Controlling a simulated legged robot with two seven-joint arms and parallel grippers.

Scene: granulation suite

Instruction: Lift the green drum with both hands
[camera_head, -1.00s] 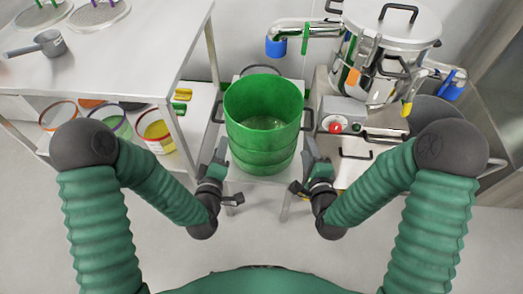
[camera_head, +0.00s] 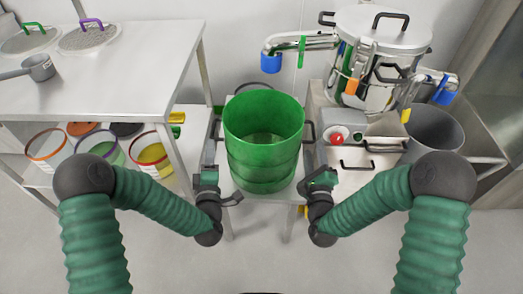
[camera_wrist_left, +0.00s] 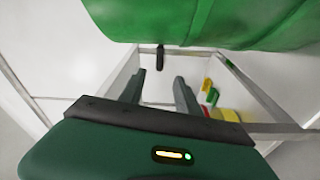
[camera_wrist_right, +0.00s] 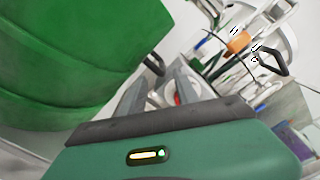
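The green drum (camera_head: 262,150) stands upright and open-topped on a small pale stand (camera_head: 283,194) in the middle of the head view. It has a black handle on its left side (camera_head: 217,130) and one on its right side (camera_head: 308,132). My left gripper (camera_head: 208,168) is at the drum's lower left, open and empty; the drum's left handle (camera_wrist_left: 160,58) shows beyond its fingers in the left wrist view. My right gripper (camera_head: 320,176) is at the lower right, open and empty; the right handle (camera_wrist_right: 153,63) shows beyond its fingers. Neither gripper touches a handle.
A white table (camera_head: 105,85) with lids and a scoop stands at left, above a shelf with several coloured tubs (camera_head: 150,158). A steel vessel (camera_head: 385,50) with pipes and a control box (camera_head: 335,128) crowd the right side. Floor is clear in front.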

